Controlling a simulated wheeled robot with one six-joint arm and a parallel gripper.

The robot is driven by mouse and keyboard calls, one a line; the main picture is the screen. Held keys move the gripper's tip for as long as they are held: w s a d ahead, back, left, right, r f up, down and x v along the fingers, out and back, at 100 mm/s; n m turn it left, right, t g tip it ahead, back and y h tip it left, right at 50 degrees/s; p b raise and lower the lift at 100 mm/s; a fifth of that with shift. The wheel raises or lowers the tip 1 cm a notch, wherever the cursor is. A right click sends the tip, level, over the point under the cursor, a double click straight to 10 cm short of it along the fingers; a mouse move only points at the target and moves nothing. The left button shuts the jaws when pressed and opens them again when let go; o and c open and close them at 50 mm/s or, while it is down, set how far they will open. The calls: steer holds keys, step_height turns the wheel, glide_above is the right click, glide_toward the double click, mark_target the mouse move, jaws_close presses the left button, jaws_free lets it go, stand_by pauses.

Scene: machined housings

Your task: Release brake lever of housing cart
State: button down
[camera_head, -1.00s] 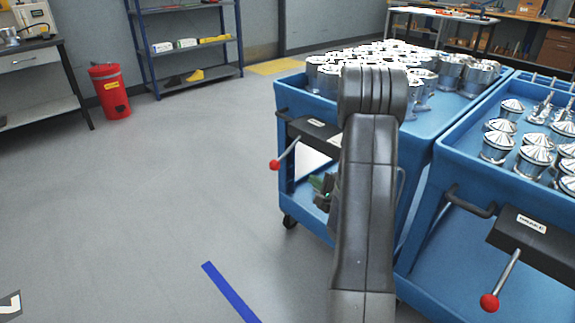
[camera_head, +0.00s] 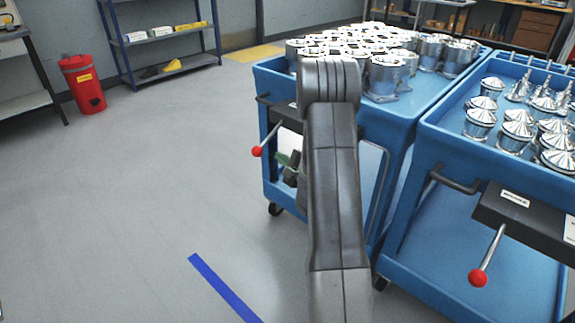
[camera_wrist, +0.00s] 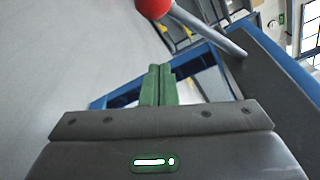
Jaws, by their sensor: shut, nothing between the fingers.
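The housing cart (camera_head: 262,80) is blue, with many metal housings on top. Its brake lever (camera_head: 257,151) is a metal rod with a red ball, sticking out down and left from a dark block on the cart's near end. In the wrist view the red ball (camera_wrist: 152,7) and rod show at the top, beyond my fingertips. My gripper (camera_head: 284,160) is partly hidden behind my arm in the head view, just right of and slightly below the ball. In the wrist view its green fingers (camera_wrist: 160,68) are together and empty, apart from the lever.
A second blue cart (camera_head: 425,130) with cone-topped metal parts stands close on the right, with its own red-ball lever (camera_head: 478,279). A red bin (camera_head: 82,83) and a blue shelf (camera_head: 165,67) stand at the back left. The floor on the left is open, with a blue stripe (camera_head: 222,288).

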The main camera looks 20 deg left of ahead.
mark_target(269, 137)
steer(key=shift+s+a+r+b, duration=0.2)
steer(key=shift+a+r+b, duration=0.05)
steer(key=shift+a, duration=0.5)
steer(key=shift+s+a+r+b, duration=0.25)
steer(key=shift+a+b, duration=0.05)
steer(key=shift+a, duration=0.4)
steer(key=shift+s+a+r+b, duration=0.2)
steer(key=shift+a+r+b, duration=0.05)
steer(key=shift+a, duration=0.5)
steer(key=shift+s+r, duration=0.1)
steer(key=shift+s, duration=0.05)
